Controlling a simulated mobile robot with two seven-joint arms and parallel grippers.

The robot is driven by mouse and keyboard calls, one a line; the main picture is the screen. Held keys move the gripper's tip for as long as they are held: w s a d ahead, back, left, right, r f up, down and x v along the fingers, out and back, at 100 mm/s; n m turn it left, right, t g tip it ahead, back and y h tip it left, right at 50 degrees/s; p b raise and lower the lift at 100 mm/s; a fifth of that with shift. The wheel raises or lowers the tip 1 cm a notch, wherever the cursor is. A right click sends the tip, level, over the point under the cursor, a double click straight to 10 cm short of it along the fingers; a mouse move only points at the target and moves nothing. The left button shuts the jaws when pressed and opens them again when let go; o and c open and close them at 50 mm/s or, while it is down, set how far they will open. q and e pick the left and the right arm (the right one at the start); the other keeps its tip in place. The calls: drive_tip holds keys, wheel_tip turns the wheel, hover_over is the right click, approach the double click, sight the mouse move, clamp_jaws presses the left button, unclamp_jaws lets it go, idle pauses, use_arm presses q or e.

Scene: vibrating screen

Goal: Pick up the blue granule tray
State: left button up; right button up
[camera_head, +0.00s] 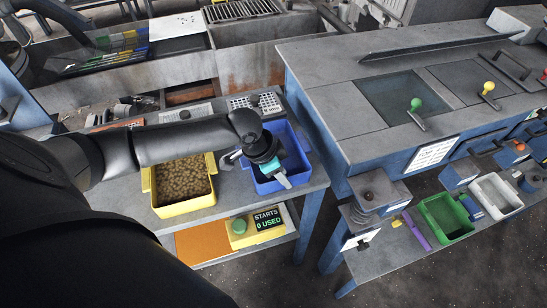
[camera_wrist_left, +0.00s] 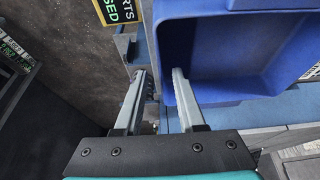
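The blue tray (camera_head: 303,161) stands on the grey bench near the bench's right end, just right of a yellow tray of brown granules. In the left wrist view the blue tray (camera_wrist_left: 215,14) fills the upper right, and the part of its inside that shows looks empty. My left gripper (camera_head: 284,181) points down at the front of the blue tray. In the left wrist view its two fingers (camera_wrist_left: 157,72) are apart, with the tray's near wall edge around the right finger. I cannot tell whether either finger touches the wall. My right gripper is not in view.
The yellow granule tray (camera_head: 183,181) is close on the left. A blue-sided machine (camera_head: 400,95) with levers stands right. A green bin (camera_head: 445,217) is further right.

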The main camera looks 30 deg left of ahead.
use_arm(q)
drive_tip(key=shift+x, duration=1.25)
clamp_jaws()
idle(0.4)
